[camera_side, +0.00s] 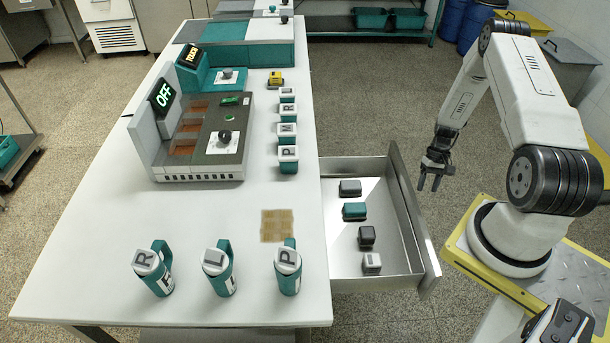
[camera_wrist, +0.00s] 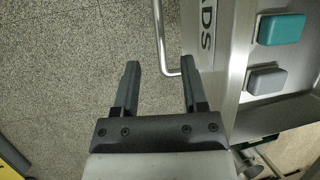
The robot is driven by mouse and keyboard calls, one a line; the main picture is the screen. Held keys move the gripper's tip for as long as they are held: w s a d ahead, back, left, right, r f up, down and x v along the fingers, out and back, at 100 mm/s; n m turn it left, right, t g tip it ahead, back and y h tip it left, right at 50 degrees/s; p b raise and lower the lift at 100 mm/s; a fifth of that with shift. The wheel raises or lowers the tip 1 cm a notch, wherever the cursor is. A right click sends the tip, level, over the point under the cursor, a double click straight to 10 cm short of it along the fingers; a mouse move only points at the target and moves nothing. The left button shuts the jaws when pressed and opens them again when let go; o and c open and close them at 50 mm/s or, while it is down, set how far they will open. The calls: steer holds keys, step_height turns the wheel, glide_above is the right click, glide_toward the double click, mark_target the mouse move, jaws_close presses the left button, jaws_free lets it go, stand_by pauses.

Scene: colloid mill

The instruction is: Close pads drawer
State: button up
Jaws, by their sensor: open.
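The pads drawer (camera_side: 410,215) stands pulled out from the right side of the white table in the side view. It holds several small pads in grey, teal and dark colours. In the wrist view its front panel (camera_wrist: 214,50) shows the letters "ADS", with a metal bar handle (camera_wrist: 163,45) to the left of it. My gripper (camera_side: 428,183) is open and empty, pointing down just outside the drawer front toward its far end. In the wrist view my fingers (camera_wrist: 160,85) are apart, near the handle's end. I cannot tell whether the right finger touches the drawer front.
A brown square (camera_side: 276,225) lies on the tabletop. Speckled floor is clear beyond the drawer.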

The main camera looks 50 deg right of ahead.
steer(key=shift+f, duration=0.25)
steer(key=shift+f, duration=0.15)
steer(key=shift+x, duration=3.75)
jaws_close()
